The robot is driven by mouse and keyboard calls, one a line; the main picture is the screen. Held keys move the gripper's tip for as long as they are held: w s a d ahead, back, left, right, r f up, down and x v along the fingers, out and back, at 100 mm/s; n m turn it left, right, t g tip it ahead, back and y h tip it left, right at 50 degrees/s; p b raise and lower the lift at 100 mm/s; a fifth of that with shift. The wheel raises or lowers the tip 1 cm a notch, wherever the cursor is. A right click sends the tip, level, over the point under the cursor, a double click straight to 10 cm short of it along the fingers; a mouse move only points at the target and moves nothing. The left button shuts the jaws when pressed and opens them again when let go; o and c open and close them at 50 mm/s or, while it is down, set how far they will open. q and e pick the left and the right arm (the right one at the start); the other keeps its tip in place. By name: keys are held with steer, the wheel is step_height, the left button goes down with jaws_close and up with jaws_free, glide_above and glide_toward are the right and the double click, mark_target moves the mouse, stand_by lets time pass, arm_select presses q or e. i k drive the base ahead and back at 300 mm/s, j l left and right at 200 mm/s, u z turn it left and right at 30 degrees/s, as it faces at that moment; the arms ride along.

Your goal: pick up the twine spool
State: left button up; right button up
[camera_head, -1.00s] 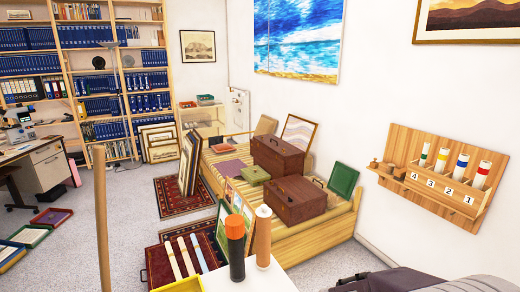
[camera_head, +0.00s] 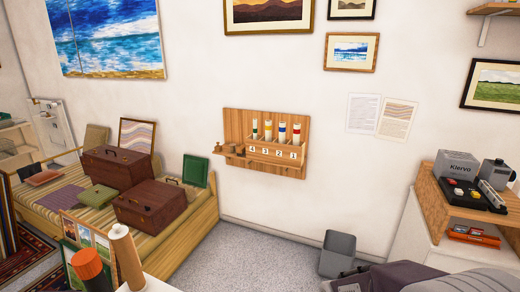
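A wooden rack (camera_head: 267,120) hangs on the white wall, with several colour-banded white tubes standing behind the labels 4, 3, 2, 1. On its small left shelf sit small brown objects (camera_head: 229,147); one could be the twine spool, but they are too small to tell. In the lower left stand a tan cylinder with a white top (camera_head: 126,262) and a dark cylinder with an orange top (camera_head: 88,265); neither is clearly a twine spool.
A wooden bench (camera_head: 190,222) with brown cases (camera_head: 150,204) runs along the wall at left. A cabinet with a grey machine (camera_head: 456,166) is at right. Carpet (camera_head: 240,250) between bench and bin is clear.

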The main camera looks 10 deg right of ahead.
mark_target(232, 146)
steer(key=i+l+u, duration=0.3)
steer(key=i+l, duration=0.35)
steer(key=i+l+u, duration=0.3)
steer(key=i+l, duration=0.3)
steer(key=l, duration=0.2)
steer(key=i+l+u, duration=0.15)
steer(key=i, duration=0.3)
steer(key=i+l+u, duration=0.15)
steer(key=i, duration=0.3)
steer(key=i+l+u, duration=0.15)
steer(key=i+l, duration=0.15)
steer(key=i, duration=0.15)
steer(key=i+l+u, duration=0.1)
steer(key=i, duration=0.35)
steer(key=i+l+u, duration=0.15)
steer(key=i+l, duration=0.2)
steer(key=i, duration=0.05)
